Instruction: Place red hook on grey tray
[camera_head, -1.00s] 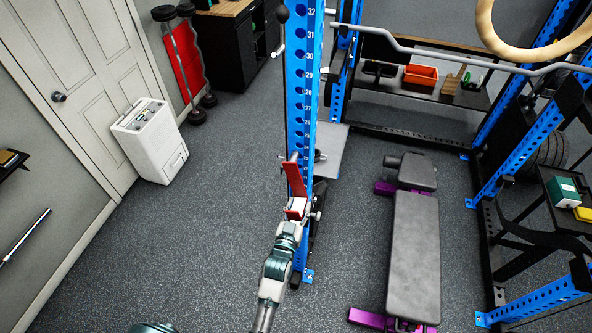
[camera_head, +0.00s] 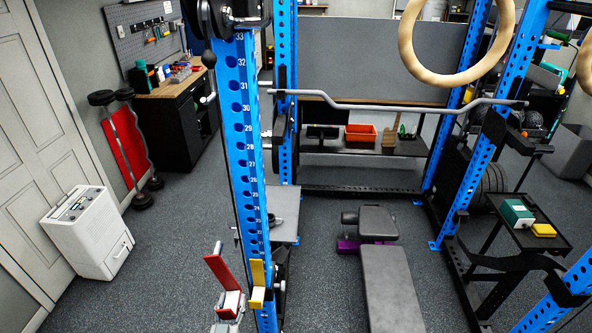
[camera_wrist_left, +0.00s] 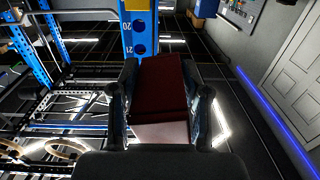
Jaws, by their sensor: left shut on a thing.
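The red hook (camera_head: 219,272) stands upright at the lower middle of the head view, just left of the blue rack upright (camera_head: 243,160). My left gripper (camera_head: 229,308) is shut on its lower part. In the left wrist view the hook (camera_wrist_left: 163,85) looks dark red and sits between both fingers (camera_wrist_left: 164,108), with the upright (camera_wrist_left: 139,38) beyond it. I cannot tell whether the hook touches the upright. What looks like the grey tray (camera_head: 285,200) is a flat grey surface behind the upright, partly hidden by it. My right gripper is out of view.
A yellow hook (camera_head: 257,274) is on the upright, close to the red one. A padded bench (camera_head: 390,285) stands to the right. A curved bar (camera_head: 370,104) and wooden ring (camera_head: 457,45) are above. A white appliance (camera_head: 88,232) stands left, with open floor between.

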